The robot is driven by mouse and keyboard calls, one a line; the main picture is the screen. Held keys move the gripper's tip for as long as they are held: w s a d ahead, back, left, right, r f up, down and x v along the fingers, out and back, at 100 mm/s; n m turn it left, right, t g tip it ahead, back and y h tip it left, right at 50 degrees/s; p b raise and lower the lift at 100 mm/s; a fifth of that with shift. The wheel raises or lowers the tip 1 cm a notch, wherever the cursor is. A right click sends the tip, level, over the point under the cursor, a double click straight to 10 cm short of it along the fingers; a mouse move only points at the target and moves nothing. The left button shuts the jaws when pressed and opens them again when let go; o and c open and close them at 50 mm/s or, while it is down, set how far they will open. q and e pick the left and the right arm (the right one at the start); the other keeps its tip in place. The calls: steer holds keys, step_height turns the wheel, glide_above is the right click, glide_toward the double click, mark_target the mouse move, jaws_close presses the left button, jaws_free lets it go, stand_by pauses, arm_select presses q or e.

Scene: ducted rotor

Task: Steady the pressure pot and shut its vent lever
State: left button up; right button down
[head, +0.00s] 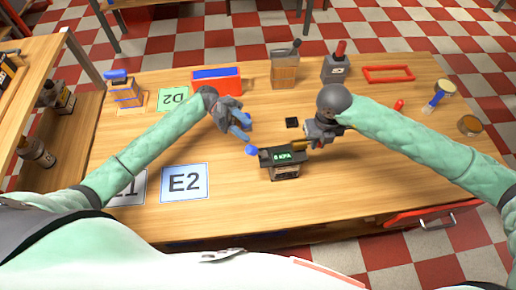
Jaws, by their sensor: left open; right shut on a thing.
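The pressure pot (285,172) is a small dark-topped unit on the middle of the wooden table, near its front. Its green display appears to read 0 kPa. A blue knob (252,150), seemingly the end of the vent lever, sticks out at its upper left. My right gripper (302,145) is shut on the pot's right side, at a brass-coloured part; the exact contact is partly hidden. My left gripper (243,132) is open just above and left of the blue knob. I cannot tell whether it touches the knob.
Cards marked E2 (185,182) and D2 (173,98) lie at left. Jars are at far right. The front right tabletop is clear.

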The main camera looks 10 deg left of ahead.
arm_select(q)
steer(key=n+t+h, duration=0.2)
steer(key=n, duration=0.1)
steer(key=n+t, duration=1.2)
steer(key=n, duration=0.7)
glide_toward(257, 150)
steer(key=d, duration=0.3)
steer(key=w+d, duration=0.1)
steer(key=d, duration=0.6)
steer(key=shift+w+f, duration=0.35)
jaws_close()
